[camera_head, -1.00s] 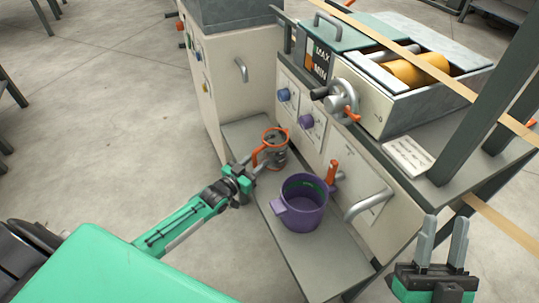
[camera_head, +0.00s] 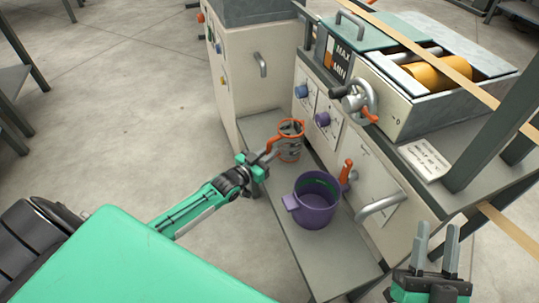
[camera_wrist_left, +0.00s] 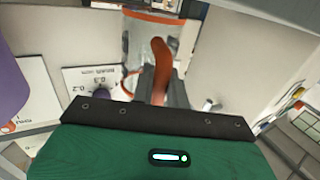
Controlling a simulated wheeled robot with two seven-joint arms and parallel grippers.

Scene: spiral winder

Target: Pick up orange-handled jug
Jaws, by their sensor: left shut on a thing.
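The orange-handled jug (camera_head: 290,143) is clear with an orange rim and handle. In the head view it is at the far end of the grey shelf (camera_head: 275,230); I cannot tell whether its base touches the shelf. My left gripper (camera_head: 264,160) is shut on the jug's handle. In the left wrist view the orange handle (camera_wrist_left: 160,58) sits between the fingers (camera_wrist_left: 158,86), with the jug's clear body behind. My right gripper (camera_head: 435,247) is at the lower right of the head view, its two fingers apart, pointing up, with nothing between them.
A purple jug (camera_head: 313,201) stands on the shelf to the near side of the orange-handled one. The machine's front panel (camera_head: 370,178), with knobs, an orange tap (camera_head: 346,171) and a bar handle (camera_head: 378,204), rises behind the shelf. Open floor (camera_head: 130,110) lies to the left.

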